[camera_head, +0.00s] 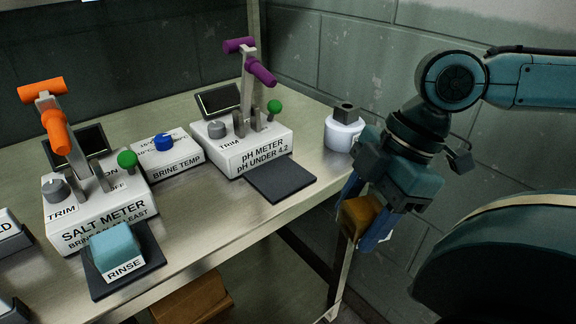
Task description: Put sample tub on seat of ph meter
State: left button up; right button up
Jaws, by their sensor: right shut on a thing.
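The pH meter (254,147) is a white box with a purple-handled lever, a grey TRIM knob and a green ball knob. Its seat looks to be the flat dark pad (280,181) in front, which is bare. My right gripper (361,222) points down beyond the right edge of the bench. It is shut on an ochre tub (357,214), which looks like the sample tub. Its blue fingers and the dark wrist hide part of the tub. The tub is to the right of the pad and apart from it. My left gripper is not in view.
The salt meter (95,212) stands left, with a teal RINSE block (117,250) on its dark pad. A BRINE TEMP box (167,155) stands between the meters. A white round jar (343,132) stands at the bench's right end. A brown box (192,300) is below the bench.

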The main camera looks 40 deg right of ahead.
aim_at(340, 200)
jog(key=w+r+p, duration=0.1)
jog(key=p, duration=0.2)
jog(key=shift+w+r, duration=0.15)
jog(key=p, duration=0.3)
jog(key=shift+w+a+p, duration=0.25)
jog(key=shift+w+p, duration=0.1)
jog(key=shift+p, duration=0.05)
jog(key=shift+w+a+f+b, duration=0.1)
jog(key=shift+w+f+b, duration=0.55)
jog(key=shift+w, duration=0.1)
jog(key=w, duration=0.7)
jog(key=w+p, duration=0.1)
jog(key=w, duration=0.3)
jog(key=shift+a+r, duration=0.1)
jog(key=shift+a, duration=0.25)
jog(key=w, duration=0.3)
jog(key=shift+a, duration=0.15)
jog(key=shift+f, duration=0.6)
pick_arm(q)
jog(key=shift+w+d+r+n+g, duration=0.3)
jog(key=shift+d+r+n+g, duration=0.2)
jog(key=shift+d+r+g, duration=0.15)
pick_arm(e)
jog(key=shift+s+f, duration=0.1)
jog(key=shift+f, duration=0.1)
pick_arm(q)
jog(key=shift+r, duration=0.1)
pick_arm(e)
jog(key=shift+f, duration=0.1)
